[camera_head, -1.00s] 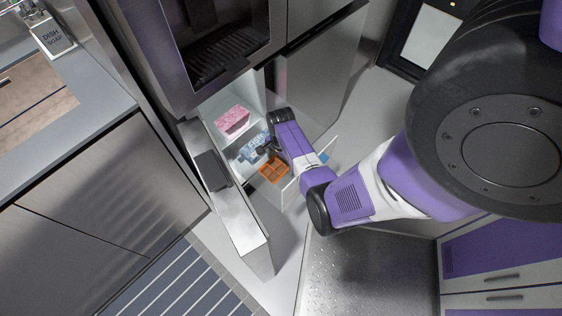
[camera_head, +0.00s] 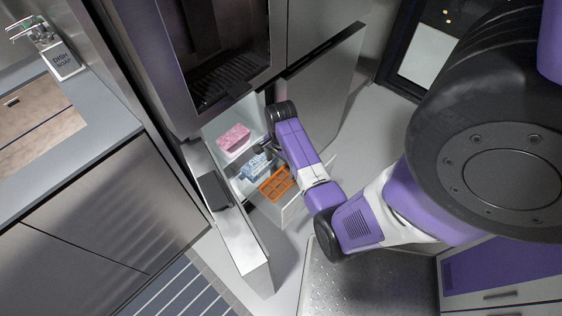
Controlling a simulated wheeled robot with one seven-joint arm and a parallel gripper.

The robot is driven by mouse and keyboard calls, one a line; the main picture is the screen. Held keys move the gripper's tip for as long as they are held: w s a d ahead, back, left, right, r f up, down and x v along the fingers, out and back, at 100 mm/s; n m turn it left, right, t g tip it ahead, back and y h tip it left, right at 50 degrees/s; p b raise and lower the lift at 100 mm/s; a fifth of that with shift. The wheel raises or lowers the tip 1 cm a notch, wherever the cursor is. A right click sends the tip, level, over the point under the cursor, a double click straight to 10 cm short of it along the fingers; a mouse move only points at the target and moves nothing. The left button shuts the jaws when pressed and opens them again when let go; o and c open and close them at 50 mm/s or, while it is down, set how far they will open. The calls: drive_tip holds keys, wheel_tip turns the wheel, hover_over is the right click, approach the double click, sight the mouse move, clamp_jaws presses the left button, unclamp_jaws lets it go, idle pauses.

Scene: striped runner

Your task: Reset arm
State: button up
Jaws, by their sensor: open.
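My gripper (camera_head: 263,148) is at the end of my purple and white arm, small and partly hidden by the wrist. It is over the opened fridge compartment, close above a blue-and-white patterned item (camera_head: 256,166). I cannot tell whether it touches that item. The fingers are too small to make out well, and nothing is clearly held.
A pink box (camera_head: 234,138) and an orange divided tray (camera_head: 276,183) lie in the compartment. An open steel door (camera_head: 240,237) stands to its left, another (camera_head: 330,85) behind my arm. A counter with a soap dispenser (camera_head: 63,62) is at left.

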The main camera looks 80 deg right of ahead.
drive_tip(key=shift+r, duration=0.45)
idle(0.3)
